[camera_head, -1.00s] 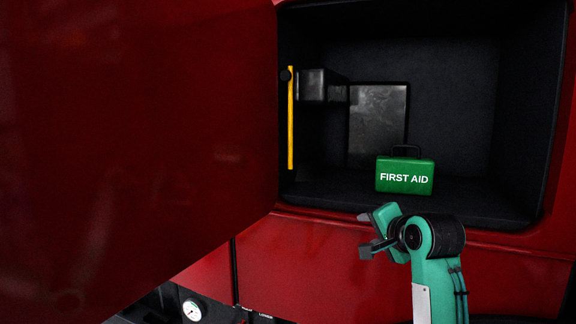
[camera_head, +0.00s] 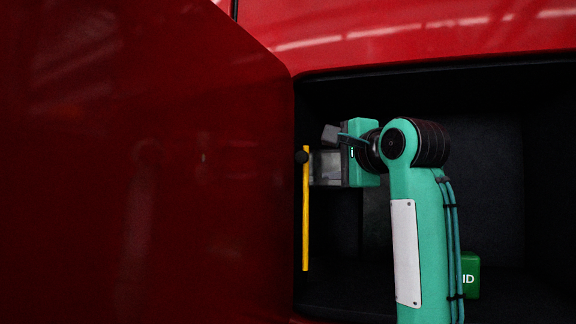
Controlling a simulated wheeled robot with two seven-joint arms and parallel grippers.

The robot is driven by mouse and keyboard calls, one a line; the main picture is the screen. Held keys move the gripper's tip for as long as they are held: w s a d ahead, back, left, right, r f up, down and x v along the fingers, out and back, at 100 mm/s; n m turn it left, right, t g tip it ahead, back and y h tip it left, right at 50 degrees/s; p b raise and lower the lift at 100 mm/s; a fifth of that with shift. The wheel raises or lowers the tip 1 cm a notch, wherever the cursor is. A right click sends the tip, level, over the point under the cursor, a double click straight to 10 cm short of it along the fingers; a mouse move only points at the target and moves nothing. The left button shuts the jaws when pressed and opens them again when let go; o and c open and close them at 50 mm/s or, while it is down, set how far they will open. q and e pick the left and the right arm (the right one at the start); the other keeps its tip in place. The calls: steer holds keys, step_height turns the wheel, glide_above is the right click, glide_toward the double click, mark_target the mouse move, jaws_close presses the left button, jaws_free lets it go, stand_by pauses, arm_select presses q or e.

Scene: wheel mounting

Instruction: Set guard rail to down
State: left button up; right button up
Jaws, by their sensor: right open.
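The guard rail is probably the yellow bar (camera_head: 306,220) at the left edge of the open compartment. My right gripper (camera_head: 336,150) is raised to about the knob's height, just right of the bar. It is open, with nothing seen between its fingers. I cannot tell how far in depth it is from the bar. My left gripper is out of view.
A large red door panel (camera_head: 140,170) fills the left. The compartment's right side looks clear.

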mark_target(305, 157)
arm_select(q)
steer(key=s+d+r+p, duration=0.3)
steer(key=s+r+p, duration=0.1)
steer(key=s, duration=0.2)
arm_select(e)
steer(key=x, duration=0.2)
steer(key=r+p+x, duration=0.1)
steer(key=x, duration=0.2)
steer(key=p+x, duration=0.1)
steer(key=x, duration=0.1)
steer(key=shift+w+a+r, duration=0.15)
steer(key=shift+w+r, duration=0.1)
steer(key=shift+r, duration=0.05)
steer(key=p+x, duration=0.1)
steer(key=x, duration=0.1)
steer(key=shift+w+p, duration=0.35)
steer(key=shift+p, duration=0.05)
steer(key=shift+w+a, duration=0.15)
steer(key=shift+w+a+f, duration=0.2)
steer(key=shift+w, duration=0.2)
steer(key=c, duration=0.8)
jaws_close()
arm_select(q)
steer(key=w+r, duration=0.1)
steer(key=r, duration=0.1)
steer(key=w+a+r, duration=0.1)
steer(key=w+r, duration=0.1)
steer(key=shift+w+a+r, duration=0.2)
arm_select(e)
steer(key=shift+d, duration=0.1)
